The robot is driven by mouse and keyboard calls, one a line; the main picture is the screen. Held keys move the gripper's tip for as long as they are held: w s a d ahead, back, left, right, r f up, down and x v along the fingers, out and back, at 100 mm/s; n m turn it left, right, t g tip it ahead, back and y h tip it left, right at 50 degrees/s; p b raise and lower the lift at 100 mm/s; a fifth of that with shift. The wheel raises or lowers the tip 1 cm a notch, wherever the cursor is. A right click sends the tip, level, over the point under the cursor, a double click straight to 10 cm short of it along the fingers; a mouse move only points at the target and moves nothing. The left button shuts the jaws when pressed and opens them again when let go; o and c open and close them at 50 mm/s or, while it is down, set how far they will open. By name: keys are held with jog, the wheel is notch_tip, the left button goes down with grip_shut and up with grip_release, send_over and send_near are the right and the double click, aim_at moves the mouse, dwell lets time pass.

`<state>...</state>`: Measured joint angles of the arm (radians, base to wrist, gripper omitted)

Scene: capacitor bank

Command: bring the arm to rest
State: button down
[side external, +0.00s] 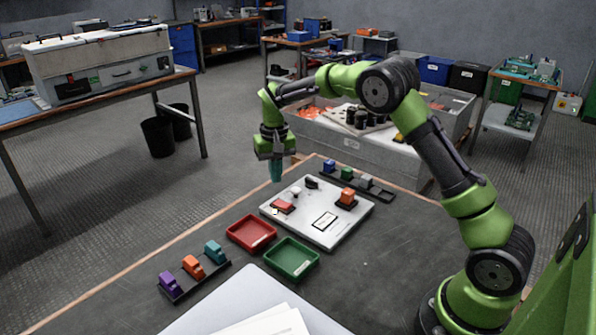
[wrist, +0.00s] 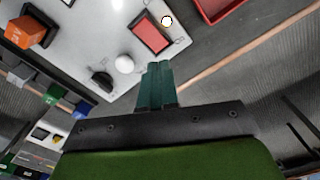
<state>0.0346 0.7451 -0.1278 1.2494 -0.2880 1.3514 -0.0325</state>
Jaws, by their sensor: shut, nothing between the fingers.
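My gripper (side external: 277,178) hangs from my green arm with its teal fingers pointing down, above the far left edge of the white board (side external: 325,233). The fingers are together and hold nothing. In the wrist view the closed teal fingers (wrist: 157,85) show in front of the board, close to a white knob (wrist: 124,64) and a black half-round part (wrist: 102,82) in the picture. I see no contact between the fingers and anything.
A red tray (side external: 251,233) and a green tray (side external: 292,259) lie in front of the board. A rack of purple, orange and teal blocks (side external: 193,267) stands at front left, another rack (side external: 358,181) behind the board. A large grey bin (side external: 340,150) stands beyond the table.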

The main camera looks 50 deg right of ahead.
jog(key=s+a+r+t, duration=0.2)
jog(key=s+r, duration=0.3)
jog(key=s, duration=0.4)
jog(key=s+a+r+n+t+y, duration=0.1)
jog(key=s+a+r, duration=0.3)
jog(key=s, duration=0.6)
jog(key=s+a+r+t+y, duration=0.1)
jog(key=s+a+r+t, duration=0.2)
jog(key=s+r, duration=0.3)
jog(key=s+t, duration=0.1)
jog(key=s, duration=0.2)
jog(key=shift+s+n, duration=0.35)
jog(key=shift+n, duration=0.05)
